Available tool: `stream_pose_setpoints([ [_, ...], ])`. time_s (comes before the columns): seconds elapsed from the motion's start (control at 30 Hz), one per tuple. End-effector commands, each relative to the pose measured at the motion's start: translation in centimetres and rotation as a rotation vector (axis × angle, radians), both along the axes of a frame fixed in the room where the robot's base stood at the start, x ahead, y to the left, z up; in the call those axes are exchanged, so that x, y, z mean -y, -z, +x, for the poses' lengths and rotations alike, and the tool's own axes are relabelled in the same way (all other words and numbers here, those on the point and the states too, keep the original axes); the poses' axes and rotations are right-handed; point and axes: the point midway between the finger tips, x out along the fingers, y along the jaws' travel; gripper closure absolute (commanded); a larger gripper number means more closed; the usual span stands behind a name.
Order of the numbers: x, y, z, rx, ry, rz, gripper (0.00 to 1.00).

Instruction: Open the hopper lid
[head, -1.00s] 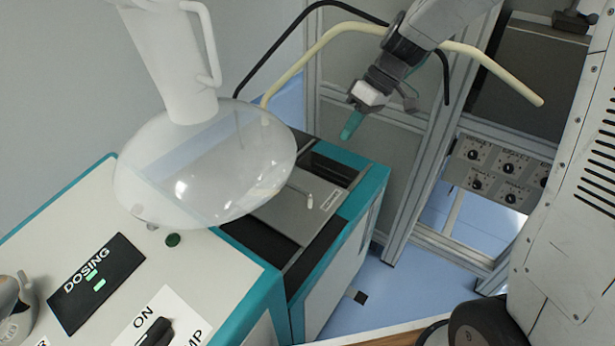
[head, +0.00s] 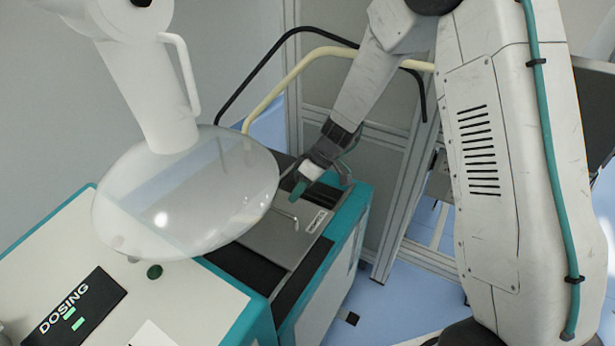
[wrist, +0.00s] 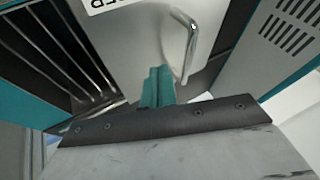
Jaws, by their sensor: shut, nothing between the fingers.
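The hopper lid (head: 266,236) is a grey metal plate lying flat and closed in the top of the teal-edged machine. It carries a bent rod handle (head: 288,214) and a white label (head: 317,221). My gripper (head: 298,188), with teal fingertips, is shut and empty just above the lid near the handle. In the wrist view the fingers (wrist: 157,85) are together, and the handle (wrist: 188,45) stands just to their right and ahead. The lid (wrist: 133,50) lies beyond them. I cannot tell whether the fingertips touch the handle.
The dosing panel (head: 77,312) is at the front left. A cream hose (head: 290,75) and a metal frame (head: 399,215) stand behind and to the right. Dark slots flank the lid.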

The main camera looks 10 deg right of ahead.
Motion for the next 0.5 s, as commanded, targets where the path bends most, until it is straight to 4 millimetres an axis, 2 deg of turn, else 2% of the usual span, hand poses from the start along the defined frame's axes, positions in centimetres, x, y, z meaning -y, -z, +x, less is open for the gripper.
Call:
stream_pose_setpoints([
  [0.2,-1.7,0.3,-1.8,0.002,-0.001,-0.001,1.00],
  [0.5,-2.0,0.3,-2.1,0.002,0.000,0.000,1.00],
])
